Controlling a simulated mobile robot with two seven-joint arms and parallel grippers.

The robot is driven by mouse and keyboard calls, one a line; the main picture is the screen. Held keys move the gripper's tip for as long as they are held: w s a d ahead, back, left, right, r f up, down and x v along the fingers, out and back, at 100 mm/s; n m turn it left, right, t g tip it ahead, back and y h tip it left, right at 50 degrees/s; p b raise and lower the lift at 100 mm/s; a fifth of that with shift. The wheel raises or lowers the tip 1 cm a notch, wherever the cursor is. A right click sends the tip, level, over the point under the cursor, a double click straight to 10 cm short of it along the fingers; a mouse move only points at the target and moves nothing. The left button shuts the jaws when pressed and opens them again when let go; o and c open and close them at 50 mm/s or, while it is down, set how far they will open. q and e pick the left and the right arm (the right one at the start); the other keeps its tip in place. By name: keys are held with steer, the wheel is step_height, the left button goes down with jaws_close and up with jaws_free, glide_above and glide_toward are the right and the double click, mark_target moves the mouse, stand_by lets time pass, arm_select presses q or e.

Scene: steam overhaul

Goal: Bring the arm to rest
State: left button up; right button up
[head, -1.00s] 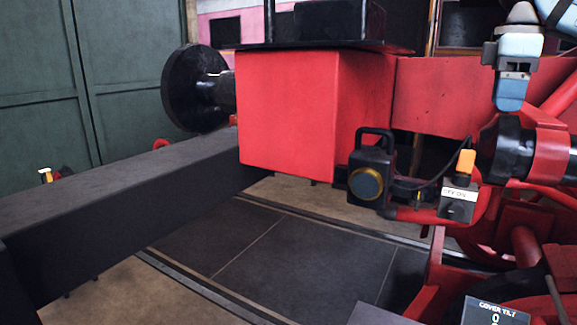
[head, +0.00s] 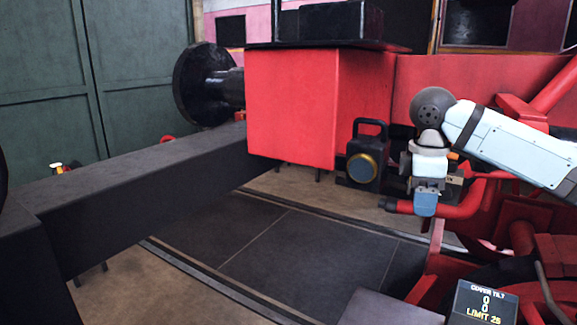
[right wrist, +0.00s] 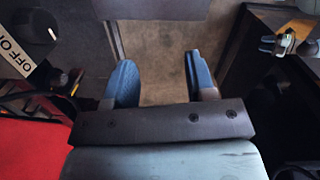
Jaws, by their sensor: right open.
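My right arm reaches in from the right in the head view. Its right gripper (head: 425,203) points down in front of the red pipework, right of the black lamp (head: 364,160). In the right wrist view the two blue fingertips of the right gripper (right wrist: 161,78) stand apart, with nothing between them but the floor beyond. The switch box (right wrist: 37,25) with its OFF ON label shows at the upper left there; in the head view my gripper mostly hides it. My left gripper is not in view.
A large red box-shaped beam end (head: 292,108) and a black round buffer (head: 205,84) stand at the back. A long dark beam (head: 130,190) crosses the left. A display (head: 487,303) reads COVER TILT and LIMIT at the lower right. Floor in the middle is open.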

steer(key=s+a+f+m+t+y, duration=0.1)
steer(key=s+a+f+y, duration=0.1)
steer(key=s+a+f, duration=0.5)
steer(key=s+a+f+y, duration=0.1)
steer(key=s+a+f, duration=0.15)
steer(key=f, duration=0.85)
steer(key=s+a+f+m+t+y, duration=0.1)
steer(key=s+a+f+y, duration=0.1)
steer(key=s+a+f, duration=0.55)
steer(key=s+d+f+m+h, duration=0.1)
steer(key=s+d+f+m, duration=0.25)
steer(key=s+d, duration=0.3)
steer(key=s+d+f+m+t+h, duration=0.1)
steer(key=s+d+f+m+h, duration=0.2)
steer(key=s+d, duration=0.35)
steer(key=s+d+f+m, duration=0.3)
steer(key=s+d+f, duration=0.2)
steer(key=s, duration=0.2)
steer(key=w+a+f+t+y, duration=0.1)
steer(key=w+a+f+t, duration=0.2)
steer(key=f, duration=0.4)
steer(key=w+a+f+t+y, duration=0.1)
steer(key=w+a+f+t, duration=0.2)
steer(key=f, duration=0.4)
steer(key=shift+w+t+y, duration=0.4)
steer(key=shift+w+t, duration=0.05)
steer(key=shift+t, duration=0.35)
